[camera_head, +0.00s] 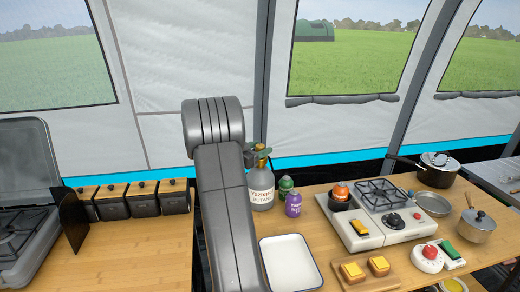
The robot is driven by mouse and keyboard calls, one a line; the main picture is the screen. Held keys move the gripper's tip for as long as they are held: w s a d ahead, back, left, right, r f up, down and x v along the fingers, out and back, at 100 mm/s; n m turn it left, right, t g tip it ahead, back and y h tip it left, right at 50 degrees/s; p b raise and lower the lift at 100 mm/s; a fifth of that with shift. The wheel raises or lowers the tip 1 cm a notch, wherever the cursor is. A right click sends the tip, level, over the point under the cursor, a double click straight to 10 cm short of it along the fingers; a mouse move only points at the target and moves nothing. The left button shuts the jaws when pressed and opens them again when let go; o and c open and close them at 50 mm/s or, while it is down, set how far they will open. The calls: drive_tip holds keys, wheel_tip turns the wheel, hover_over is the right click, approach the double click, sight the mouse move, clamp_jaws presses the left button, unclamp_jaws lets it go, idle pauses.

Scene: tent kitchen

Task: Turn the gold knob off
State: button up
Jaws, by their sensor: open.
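A grey gas bottle (261,192) with a printed label stands at the back of the right table, just right of my arm. A small gold-coloured part (262,151) shows at its top beside a dark green fitting (250,157). It looks like the gold knob, but it is too small to tell which way it is turned. My arm rises in front of the bottle's left side and hides part of that area. My gripper cannot be seen; its distance from the knob does not show.
A green canister (286,186) and a purple canister (293,205) stand close right of the bottle. A white tray (290,263) lies in front. A two-part stove (378,213), pans and a toast board (366,274) fill the right. Black boxes (143,199) line the left table.

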drive_tip(key=b+v, duration=0.1)
drive_tip(key=v, duration=1.2)
drive_tip(key=shift+s+r, duration=0.1)
drive_tip(key=p+x, duration=0.1)
drive_tip(key=x, duration=1.2)
drive_tip(key=shift+w+d, duration=0.25)
drive_tip(key=shift+w, duration=0.05)
drive_tip(key=shift+a, duration=0.1)
